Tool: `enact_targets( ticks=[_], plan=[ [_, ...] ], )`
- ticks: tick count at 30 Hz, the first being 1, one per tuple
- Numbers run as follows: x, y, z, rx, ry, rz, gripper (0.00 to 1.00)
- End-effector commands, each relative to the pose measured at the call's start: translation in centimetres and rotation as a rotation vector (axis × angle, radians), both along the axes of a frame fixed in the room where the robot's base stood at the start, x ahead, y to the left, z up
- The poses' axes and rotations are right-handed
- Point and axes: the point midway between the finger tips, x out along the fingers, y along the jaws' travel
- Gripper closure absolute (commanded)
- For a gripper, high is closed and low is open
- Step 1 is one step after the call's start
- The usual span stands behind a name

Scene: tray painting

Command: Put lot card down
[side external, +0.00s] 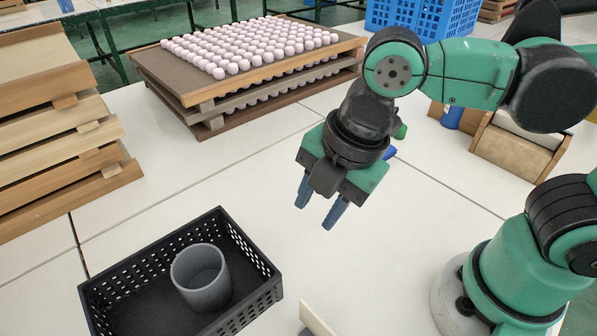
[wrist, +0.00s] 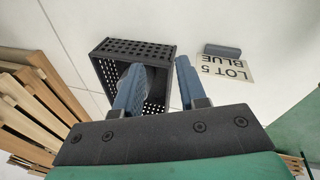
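The lot card (wrist: 225,68) is a pale card printed "LOT 5 BLUE", upside down in the wrist view, beside a small grey block (wrist: 222,50). In the side view the lot card (side external: 316,321) is a cream panel at the bottom edge, partly cut off; it looks upright or tilted there. My gripper (side external: 319,203) is above the table with its two blue fingers apart and nothing between them. In the wrist view my gripper (wrist: 158,70) has its fingers spread, with the card to their right and clear of them.
A black perforated crate (side external: 255,262) holds a grey cup (side external: 202,278) left of the card. A tray stack (side external: 270,75) with many pale pink balls stands at the back. Wooden trays (side external: 60,125) are stacked at left. A blue crate (side external: 425,18) stands behind. The middle table is clear.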

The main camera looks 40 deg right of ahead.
Motion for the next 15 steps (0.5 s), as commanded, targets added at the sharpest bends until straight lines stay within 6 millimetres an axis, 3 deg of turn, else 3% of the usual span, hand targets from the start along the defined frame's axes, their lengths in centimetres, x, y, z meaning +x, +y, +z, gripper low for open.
enact_targets(
  ticks=[1, 3, 6, 10, 15],
  plan=[
    [1.3, -2.0, -0.1, 0.068, -0.02, -0.263, 0.64],
    [2.9, -4.5, -0.1, 0.184, -0.051, -0.627, 0.64],
    [4.4, -7.9, 0.0, 0.348, -0.093, -1.065, 0.64],
    [5.3, -11.2, 0.1, 0.523, -0.136, -1.449, 0.64],
    [5.6, -12.9, 0.2, 0.629, -0.157, -1.647, 0.64]
  ],
)
